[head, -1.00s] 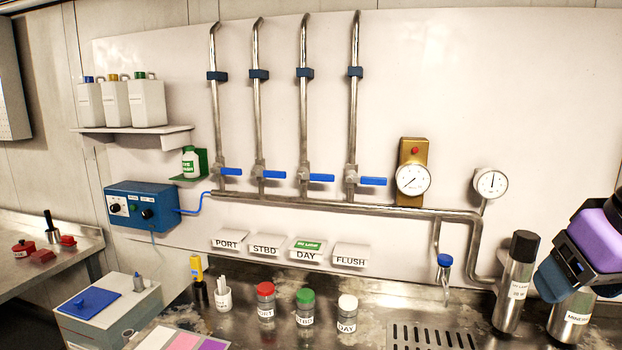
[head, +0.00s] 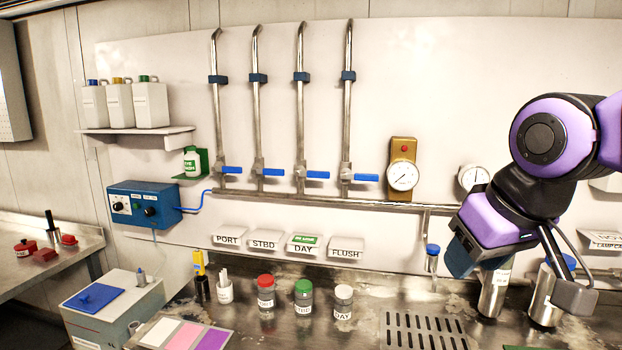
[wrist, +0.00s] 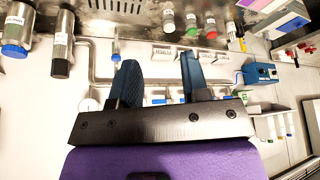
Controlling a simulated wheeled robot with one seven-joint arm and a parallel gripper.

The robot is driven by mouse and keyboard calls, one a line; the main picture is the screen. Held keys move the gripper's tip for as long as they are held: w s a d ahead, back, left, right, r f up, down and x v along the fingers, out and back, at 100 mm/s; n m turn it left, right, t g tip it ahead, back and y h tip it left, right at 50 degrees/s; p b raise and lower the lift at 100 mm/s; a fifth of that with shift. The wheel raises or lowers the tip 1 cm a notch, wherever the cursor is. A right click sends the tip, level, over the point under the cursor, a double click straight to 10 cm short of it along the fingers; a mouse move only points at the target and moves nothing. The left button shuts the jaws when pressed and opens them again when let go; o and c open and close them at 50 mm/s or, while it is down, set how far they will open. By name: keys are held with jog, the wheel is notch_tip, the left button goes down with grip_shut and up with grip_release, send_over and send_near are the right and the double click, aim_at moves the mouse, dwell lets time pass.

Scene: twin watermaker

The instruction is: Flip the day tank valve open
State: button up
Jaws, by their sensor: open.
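The day tank valve is the third of the row of pipe valves, above the DAY label (head: 303,250). Its blue lever (head: 318,174) points right, crosswise to its vertical pipe (head: 301,110). The other levers lie the same way. My gripper (head: 461,256) is at the right in the head view, right of and lower than the valve row, and clear of it. In the wrist view my gripper (wrist: 160,75) shows two dark blue fingers spread apart with nothing between them. The valve row is partly hidden behind the fingers and the palm there.
A brass-backed gauge (head: 402,176) and a second gauge (head: 473,178) sit between the valves and my arm. Labelled jars (head: 303,297) and steel bottles (head: 491,292) stand on the counter. The wall before the levers is clear.

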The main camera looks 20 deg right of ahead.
jog(key=shift+w+d, duration=0.15)
jog(key=shift+w, duration=0.05)
jog(key=c, duration=0.3)
jog(key=w+d+f+g+h, duration=0.1)
jog(key=w+d, duration=0.1)
jog(key=w+d+f+n+g+h, duration=0.1)
jog(key=w+d, duration=0.1)
jog(key=w+d+f+n+g+h, duration=0.1)
jog(key=w+d+g, duration=0.1)
jog(key=shift+w+f, duration=0.15)
jog(key=shift+w, duration=0.25)
grip_shut()
jog(key=w+d+f+n+g+h, duration=0.1)
jog(key=w+d+f+n+h, duration=0.2)
jog(key=w+h, duration=0.5)
jog(key=w+d+f+n+g+h, duration=0.1)
jog(key=w+d+f+n+h, duration=0.3)
jog(key=w, duration=0.7)
jog(key=w+a+f+n+t+y, duration=0.1)
jog(key=w+a+f+n+t, duration=0.2)
jog(key=w+a+n+t, duration=0.6)
jog(key=w+a+f+n+t+y, duration=0.1)
jog(key=w+a+f+n+t, duration=0.3)
jog(key=w+a+n+t, duration=0.6)
jog(key=a+n+t, duration=0.2)
jog(key=t, duration=0.3)
jog(key=shift+w+n+t, duration=0.3)
jog(key=shift+d, duration=0.1)
